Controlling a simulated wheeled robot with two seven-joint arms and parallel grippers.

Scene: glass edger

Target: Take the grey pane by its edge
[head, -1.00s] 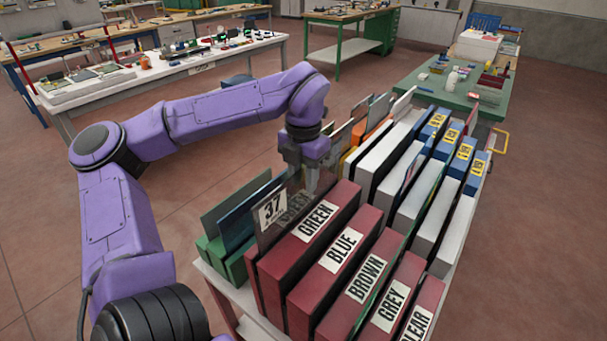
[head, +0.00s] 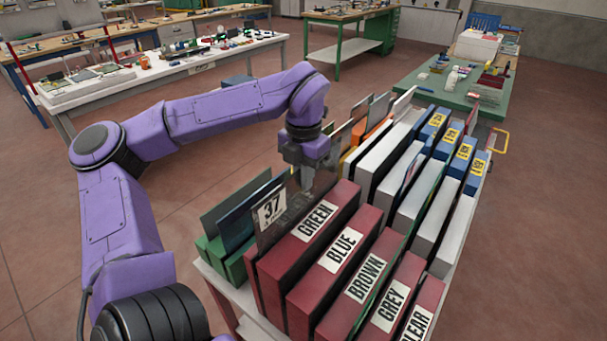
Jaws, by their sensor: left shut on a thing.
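A smoky, see-through grey pane (head: 283,212) with a white label reading 37 stands upright on edge. It is at the left side of the red block marked GREEN (head: 312,225). My left gripper (head: 307,180) points down at the far end of this pane and is shut on its edge. The fingertips are partly hidden behind the pane and the red block, and the pane's lower part is hidden too. My right gripper is out of view.
Red blocks marked BLUE (head: 340,253), BROWN (head: 365,280) and GREY (head: 391,305) stand close to the right. Dark panes (head: 237,215) in green holders (head: 235,263) stand to the left. White and blue blocks fill the rack's far right.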

